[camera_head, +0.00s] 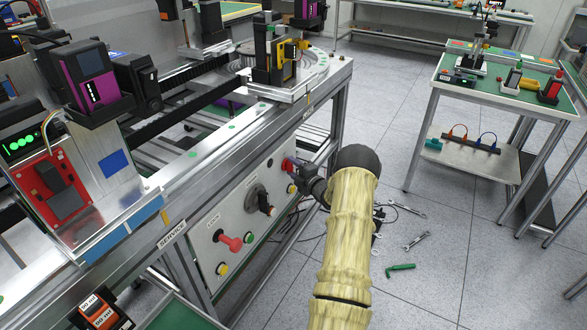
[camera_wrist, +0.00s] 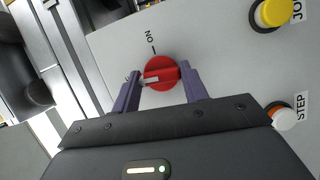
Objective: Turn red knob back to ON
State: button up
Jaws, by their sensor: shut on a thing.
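The red knob (camera_wrist: 160,74) sits on a light grey panel (camera_wrist: 220,60). Its white pointer mark faces left, away from the ON label (camera_wrist: 149,36), which lies above the knob with a short tick. Another label to the left is mostly hidden by a finger. My gripper (camera_wrist: 161,72) has its two purple fingers on either side of the knob, shut on it. In the head view, my gripper (camera_head: 297,166) reaches the upper right of the front panel, and a bit of the red knob (camera_head: 287,164) shows beside it.
Near the knob are a yellow JOG button (camera_wrist: 272,13) and a STEP button (camera_wrist: 284,118). The panel also carries a red handle (camera_head: 231,242) and a black rotary switch (camera_head: 265,203). Wrenches (camera_head: 416,240) and a green hex key (camera_head: 401,267) lie on the floor.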

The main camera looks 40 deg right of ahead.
jog(key=m, duration=0.1)
jog(key=m+g+p, duration=0.1)
jog(key=m+p, duration=0.1)
jog(key=m, duration=0.1)
jog(key=shift+r+g+y, duration=0.25)
jog(key=shift+g+y, duration=0.15)
jog(key=m+g+y+p, duration=0.1)
jog(key=m+p, duration=0.1)
jog(key=shift+d+m+p, duration=0.1)
jog(key=shift+m+p, duration=0.2)
jog(key=m+g+y+p, duration=0.1)
jog(key=m+p, duration=0.1)
jog(key=m, duration=0.1)
jog(key=shift+d+y, duration=0.1)
jog(key=shift+y, duration=0.3)
jog(key=shift+d+m+g+y, duration=0.1)
jog(key=shift+m+g+y, duration=0.6)
jog(key=shift+m, duration=0.7)
jog(key=o, duration=1)
jog(key=shift+w, duration=0.1)
